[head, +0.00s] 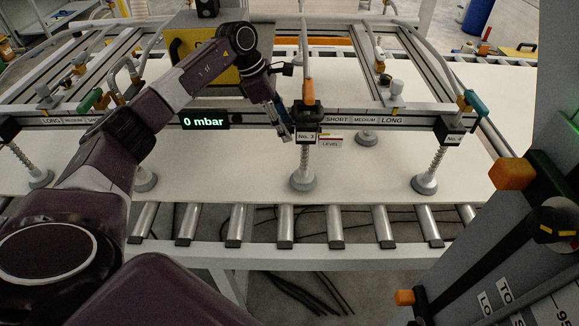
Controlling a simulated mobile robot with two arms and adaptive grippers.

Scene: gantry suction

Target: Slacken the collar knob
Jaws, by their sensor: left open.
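My left gripper (284,130) is open, its fingers pointing down just left of the black collar block labelled No. 3 (307,126) on the front rail. I cannot tell whether the fingers touch the block. No collar knob shows clearly there; the gripper may hide it. Below the block hang a spring stem and a grey suction cup (303,182), over the white panel. A second block, No. 4 (453,139), sits farther right with a green handle (475,103). My right gripper is not in view.
The front rail (353,121) carries SHORT, MEDIUM and LONG marks. A display (203,121) reads 0 mbar. The white panel (240,182) lies on a roller conveyor (285,222). A grey post with orange knobs (512,173) fills the lower right.

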